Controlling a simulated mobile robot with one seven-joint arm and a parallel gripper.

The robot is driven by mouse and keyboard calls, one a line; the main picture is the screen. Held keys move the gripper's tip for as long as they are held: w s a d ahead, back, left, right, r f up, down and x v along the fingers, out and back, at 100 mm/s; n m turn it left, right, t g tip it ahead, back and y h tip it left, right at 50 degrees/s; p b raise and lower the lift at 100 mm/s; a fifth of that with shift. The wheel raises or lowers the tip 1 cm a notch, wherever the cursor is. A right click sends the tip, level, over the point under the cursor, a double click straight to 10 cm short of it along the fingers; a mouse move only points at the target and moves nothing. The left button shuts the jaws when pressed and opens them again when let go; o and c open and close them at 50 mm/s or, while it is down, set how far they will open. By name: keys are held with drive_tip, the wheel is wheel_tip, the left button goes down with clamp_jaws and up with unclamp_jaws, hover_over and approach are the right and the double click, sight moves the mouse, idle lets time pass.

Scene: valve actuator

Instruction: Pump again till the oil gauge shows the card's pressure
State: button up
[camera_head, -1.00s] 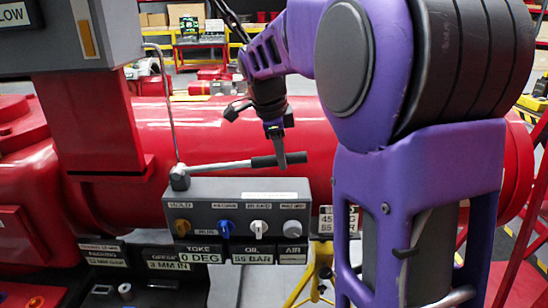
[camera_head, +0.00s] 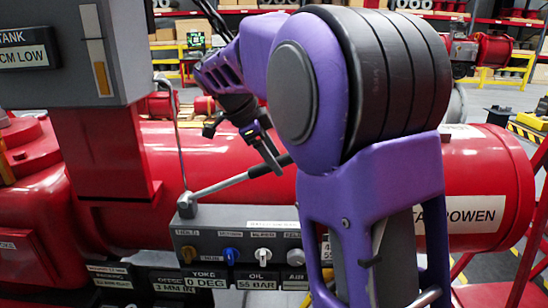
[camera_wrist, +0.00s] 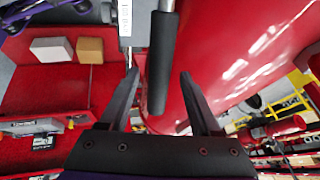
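The pump lever is a silver rod (camera_head: 222,184) with a black grip (camera_head: 268,168), slanting up to the right above the grey valve panel (camera_head: 215,240). My gripper (camera_head: 276,163) is at the black grip. In the wrist view, my gripper's fingers (camera_wrist: 158,88) are spread apart, with the black grip (camera_wrist: 161,62) between them and visible gaps at the sides. The oil gauge (camera_head: 258,285) on the panel front reads 55 BAR. The card (camera_head: 326,247) right of the panel is mostly hidden behind my arm, its text unreadable now.
The yoke display (camera_head: 206,283) reads 0 DEG; the air display (camera_head: 295,285) is partly hidden. The panel has several coloured valve knobs. A grey tank box (camera_head: 65,55) stands at upper left. The large red actuator cylinder (camera_head: 470,165) lies behind the lever.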

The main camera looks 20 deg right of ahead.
drive_tip(key=p+v, duration=0.1)
drive_tip(key=v, duration=1.6)
drive_tip(key=shift+p, duration=0.3)
drive_tip(key=shift+a+r, duration=0.1)
